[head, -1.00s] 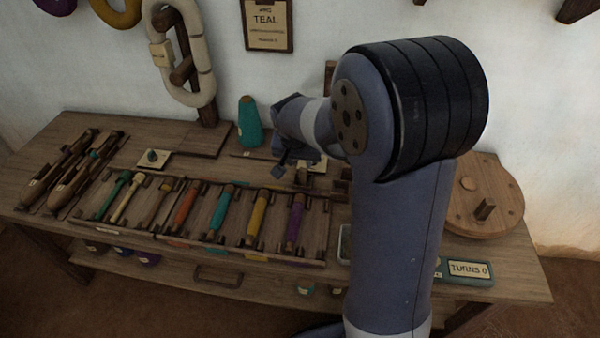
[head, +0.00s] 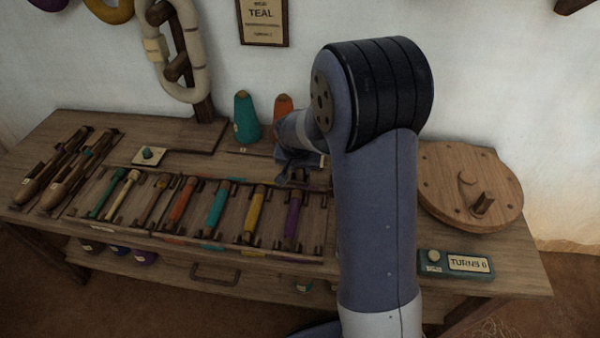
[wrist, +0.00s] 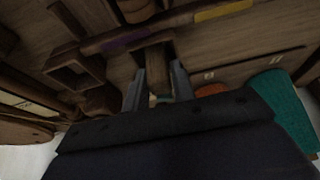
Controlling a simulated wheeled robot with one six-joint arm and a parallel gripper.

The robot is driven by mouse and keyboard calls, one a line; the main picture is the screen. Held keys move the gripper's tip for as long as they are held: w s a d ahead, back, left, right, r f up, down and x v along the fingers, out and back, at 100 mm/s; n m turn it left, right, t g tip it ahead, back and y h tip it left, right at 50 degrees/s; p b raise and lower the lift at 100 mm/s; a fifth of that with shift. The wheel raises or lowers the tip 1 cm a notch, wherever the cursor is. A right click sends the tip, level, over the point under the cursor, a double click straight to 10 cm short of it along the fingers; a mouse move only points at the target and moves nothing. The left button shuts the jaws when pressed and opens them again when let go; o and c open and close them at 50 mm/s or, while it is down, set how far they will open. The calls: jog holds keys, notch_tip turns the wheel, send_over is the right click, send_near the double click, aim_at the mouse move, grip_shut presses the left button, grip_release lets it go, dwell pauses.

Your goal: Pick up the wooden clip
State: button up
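In the wrist view, a brown wooden piece (wrist: 157,70), which looks like the wooden clip, stands between the two fingers of my gripper (wrist: 158,88). The fingers are spread on either side of it, and I see no clear contact. A small teal patch shows at its near end. The clip cannot be made out there; my arm and gripper cover that spot.
The bench (head: 215,268) holds a rack with several coloured bobbins (head: 216,208) left of my gripper. A teal cone (head: 246,118) and an orange cone (head: 284,104) stand behind it. A round wooden wheel (head: 445,190) and a turns counter (head: 455,263) are at the right.

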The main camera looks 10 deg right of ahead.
grip_shut()
notch_tip(320, 180, up, 10)
jog(key=shift+r+p, duration=0.1)
jog(key=shift+p, duration=0.85)
